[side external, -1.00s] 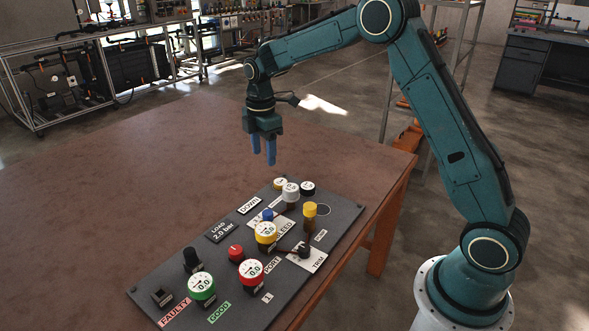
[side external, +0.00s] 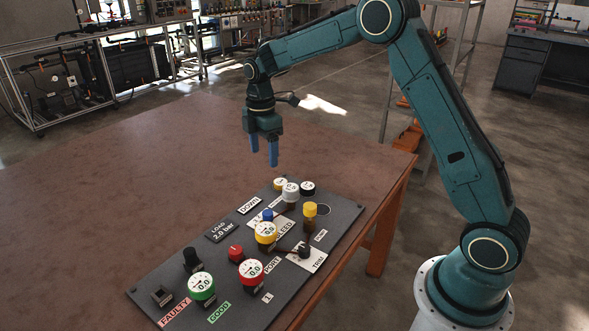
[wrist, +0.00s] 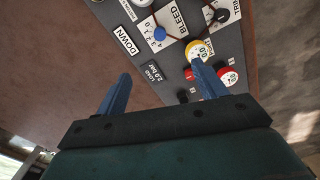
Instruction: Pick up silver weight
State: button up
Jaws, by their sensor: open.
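The silver weight (side external: 290,192) appears to be the grey, white-topped piece at the far end of the dark panel (side external: 222,255) in the side view. It stands upright between a small yellow-rimmed round piece (side external: 280,184) and a black one (side external: 307,188). I cannot make it out in the wrist view. My gripper (side external: 263,158) is open and empty, its blue fingers pointing down in the air above the table, up and left of the weight in the side view. In the wrist view my fingers (wrist: 160,72) are spread apart with nothing between them.
The panel carries gauges with yellow (side external: 266,233), green (side external: 201,287) and red (side external: 251,272) rims. A yellow-capped post (side external: 310,211), blue knob (side external: 267,215), red knob (side external: 236,253) and black lever (side external: 304,250) also stand up. The brown table (side external: 130,180) is clear left of the panel.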

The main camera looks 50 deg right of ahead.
jog(key=shift+d, duration=0.1)
jog(key=n, duration=0.2)
send_over(290, 188)
notch_tip(290, 188, down, 3)
jog(key=shift+w+d+f, duration=0.1)
jog(key=shift+f, duration=4.15)
jog(key=shift+f, duration=0.1)
jog(key=shift+f, duration=2.5)
jog(key=shift+c, duration=0.4)
jog(key=c, duration=1.1)
